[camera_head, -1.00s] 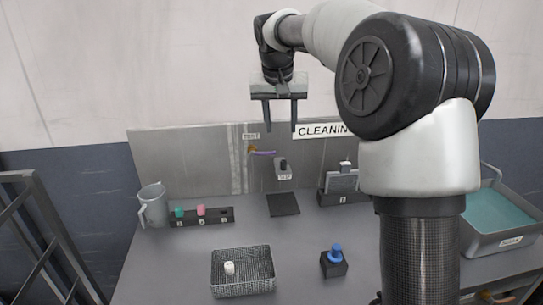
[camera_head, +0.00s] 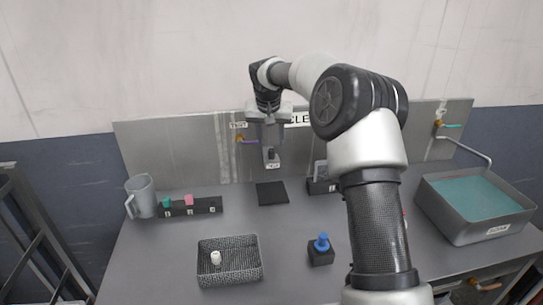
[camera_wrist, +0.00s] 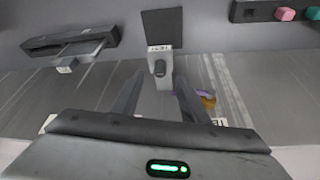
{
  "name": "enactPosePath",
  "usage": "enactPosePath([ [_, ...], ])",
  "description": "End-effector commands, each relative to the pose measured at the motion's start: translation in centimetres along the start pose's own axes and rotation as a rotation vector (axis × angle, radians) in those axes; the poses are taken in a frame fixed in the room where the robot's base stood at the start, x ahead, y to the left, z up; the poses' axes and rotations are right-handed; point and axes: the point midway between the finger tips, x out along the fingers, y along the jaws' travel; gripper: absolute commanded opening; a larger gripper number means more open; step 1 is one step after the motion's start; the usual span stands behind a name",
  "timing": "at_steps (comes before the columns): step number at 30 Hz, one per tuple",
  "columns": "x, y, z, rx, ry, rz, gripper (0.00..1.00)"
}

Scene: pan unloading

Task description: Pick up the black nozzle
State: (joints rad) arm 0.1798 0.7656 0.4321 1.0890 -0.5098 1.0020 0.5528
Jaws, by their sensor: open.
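A small black nozzle (camera_head: 270,152) stands on a light grey labelled holder (camera_head: 271,164) on the metal back panel. In the wrist view the black nozzle (camera_wrist: 160,68) shows near the middle, on the same holder (camera_wrist: 160,50), beyond and between the fingertips. My gripper (camera_head: 268,142) is open and empty in front of the back panel, close to the nozzle in the picture. In the wrist view my gripper (camera_wrist: 159,82) has one finger on each side of the nozzle's line, with no contact visible.
A black mat (camera_head: 272,193) lies below the holder. A rack (camera_head: 190,206) with green and pink pieces and a grey jug (camera_head: 140,197) stand left. A wire basket (camera_head: 230,262) holds a white piece. A blue-topped part (camera_head: 321,245) stands in front. A water basin (camera_head: 470,236) is at right.

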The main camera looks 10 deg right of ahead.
Motion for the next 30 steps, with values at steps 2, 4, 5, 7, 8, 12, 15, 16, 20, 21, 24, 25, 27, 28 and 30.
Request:
enactPosePath([
  [2, 0.3, 0.0, 0.0, 0.001, 0.000, -0.001, 0.41],
  [4, 0.9, 0.0, 0.0, 0.001, -0.001, 0.000, 0.41],
  [5, 1.3, 0.1, 0.0, 0.001, -0.002, 0.000, 0.41],
  [7, 2.3, 0.1, 0.1, 0.003, -0.003, 0.000, 0.41],
  [8, 2.8, 0.1, 0.1, 0.002, -0.003, 0.000, 0.41],
  [12, 4.7, 0.0, 0.1, 0.001, -0.001, 0.000, 0.41],
  [15, 5.4, 0.0, 0.1, 0.002, -0.001, 0.000, 0.41],
  [16, 5.5, 0.0, 0.1, 0.002, 0.000, 0.000, 0.41],
  [20, 5.5, 0.0, 0.0, 0.001, 0.001, 0.000, 0.41],
  [21, 5.5, 0.0, 0.1, 0.001, 0.001, 0.000, 0.41],
  [24, 5.5, 0.0, 0.1, 0.001, 0.001, 0.000, 0.29],
  [25, 5.5, 0.0, 0.1, 0.001, 0.001, 0.000, 0.24],
  [27, 5.5, 0.0, 0.1, 0.001, 0.000, 0.000, 0.12],
  [28, 5.5, 0.0, 0.1, 0.001, 0.000, 0.000, 0.07],
  [30, 5.5, 0.0, 0.1, 0.001, 0.000, 0.000, 0.00],
])
